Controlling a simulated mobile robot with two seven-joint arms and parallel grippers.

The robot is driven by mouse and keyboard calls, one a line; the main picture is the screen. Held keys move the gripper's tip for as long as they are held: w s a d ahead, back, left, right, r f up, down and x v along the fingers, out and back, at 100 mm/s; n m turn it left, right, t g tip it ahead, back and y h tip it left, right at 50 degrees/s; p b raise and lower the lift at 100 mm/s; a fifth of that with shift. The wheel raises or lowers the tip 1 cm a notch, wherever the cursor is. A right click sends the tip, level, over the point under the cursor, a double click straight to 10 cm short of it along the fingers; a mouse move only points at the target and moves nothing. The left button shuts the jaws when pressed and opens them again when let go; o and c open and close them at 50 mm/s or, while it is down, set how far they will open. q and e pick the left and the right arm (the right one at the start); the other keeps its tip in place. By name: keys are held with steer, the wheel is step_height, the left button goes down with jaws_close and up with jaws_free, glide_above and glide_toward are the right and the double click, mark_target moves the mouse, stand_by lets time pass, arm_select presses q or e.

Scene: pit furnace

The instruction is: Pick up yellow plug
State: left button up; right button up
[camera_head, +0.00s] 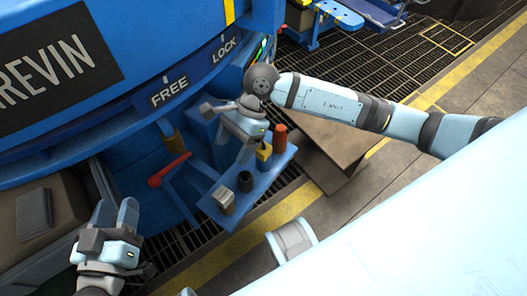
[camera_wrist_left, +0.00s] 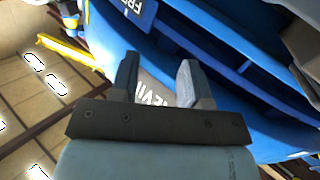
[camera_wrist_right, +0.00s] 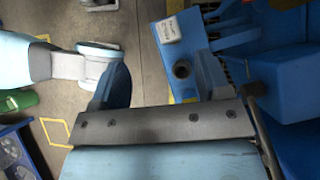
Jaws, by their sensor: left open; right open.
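The yellow plug (camera_head: 264,156) stands on a narrow blue shelf (camera_head: 217,213) in the head view, between a black cylinder (camera_head: 245,181) and an orange-red cylinder (camera_head: 280,138). My right gripper (camera_head: 245,152) is over the shelf beside the yellow plug and partly covers it. Its open jaws hold nothing that I can see; whether they touch the plug is unclear. In the right wrist view the yellow plug cannot be made out clearly. My left gripper (camera_head: 116,214) is open and empty at the lower left, away from the shelf.
A pale grey block (camera_head: 224,198) stands at the shelf's near end; it also shows in the right wrist view (camera_wrist_right: 171,30). A red-ended lever (camera_head: 168,170) is left of the shelf. The blue machine (camera_head: 130,125) rises behind. A brown box (camera_head: 335,150) stands right of the shelf.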

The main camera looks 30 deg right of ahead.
steer(key=w+d+f+n+t+h+b, duration=0.1)
steer(key=w+d+f+h+b, duration=0.15)
steer(key=d, duration=0.25)
steer(key=w+d+f+n+t+h+b, duration=0.1)
steer(key=w+d+f+h+b, duration=0.1)
steer(key=w+d+h, duration=0.3)
steer(key=b, duration=0.2)
glide_above(263, 149)
steer(key=shift+y, duration=0.25)
step_height(263, 149, down, 7)
steer(key=shift+w+d+f, duration=0.1)
steer(key=shift+f+b, duration=0.55)
steer(key=shift+f, duration=0.6)
step_height(263, 149, down, 4)
steer(key=shift+r+b, duration=0.15)
steer(key=shift+b, duration=0.85)
steer(key=shift+f, duration=0.25)
steer(key=shift+r, duration=0.1)
steer(key=c, duration=1)
arm_select(q)
step_height(263, 149, down, 6)
steer(key=m+h, duration=0.1)
steer(key=m, duration=0.1)
steer(key=shift+w+d+f+g, duration=0.15)
steer(key=shift+d+f+g, duration=0.15)
steer(key=shift+g, duration=0.1)
arm_select(e)
steer(key=shift+c, duration=0.2)
steer(key=shift+r, duration=0.1)
